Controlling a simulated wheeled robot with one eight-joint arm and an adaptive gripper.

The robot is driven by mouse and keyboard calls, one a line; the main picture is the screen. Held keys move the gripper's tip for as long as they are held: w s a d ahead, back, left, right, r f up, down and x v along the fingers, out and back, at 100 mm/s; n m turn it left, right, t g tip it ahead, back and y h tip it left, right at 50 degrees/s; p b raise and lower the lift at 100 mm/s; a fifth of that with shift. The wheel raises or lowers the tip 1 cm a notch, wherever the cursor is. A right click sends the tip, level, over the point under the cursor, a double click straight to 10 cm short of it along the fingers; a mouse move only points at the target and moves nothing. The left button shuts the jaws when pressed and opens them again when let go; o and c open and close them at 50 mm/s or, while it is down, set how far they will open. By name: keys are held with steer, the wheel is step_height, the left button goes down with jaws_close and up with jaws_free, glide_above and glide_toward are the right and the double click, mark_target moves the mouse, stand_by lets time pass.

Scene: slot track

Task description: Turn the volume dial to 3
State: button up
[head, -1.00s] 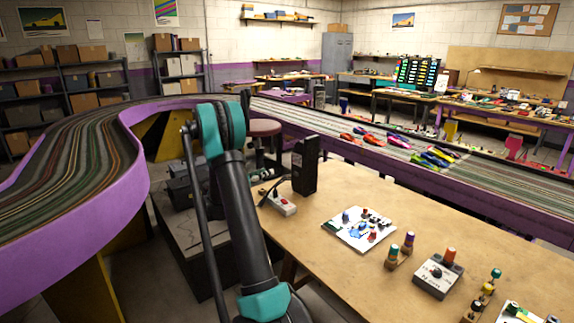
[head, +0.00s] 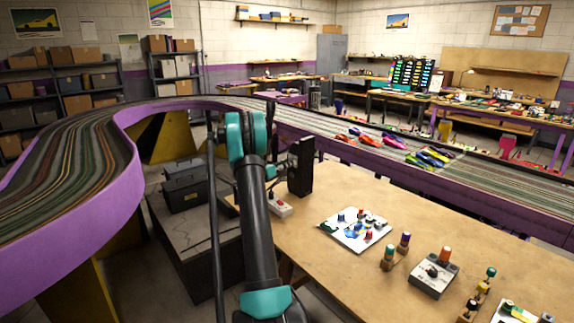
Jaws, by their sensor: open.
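A grey control box (head: 427,284) lies on the wooden table at the lower right. A dark round dial (head: 432,271) sits on its top face, with small markings too fine to read. I cannot tell which number the dial points to. An orange-topped peg (head: 445,255) stands at the box's far edge. My arm rises at the centre-left, well to the left of the box. I cannot make out my gripper's fingers in this view. Nothing touches the dial.
The wooden table (head: 345,275) also holds a black upright box (head: 300,166), a white power strip (head: 280,205), a white board with small parts (head: 357,231) and several coloured pegs (head: 388,258). The purple-walled slot track (head: 130,208) curves behind and left. Bare tabletop lies in front of the white board.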

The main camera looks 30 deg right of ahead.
steer(key=shift+d, duration=0.25)
jaws_close()
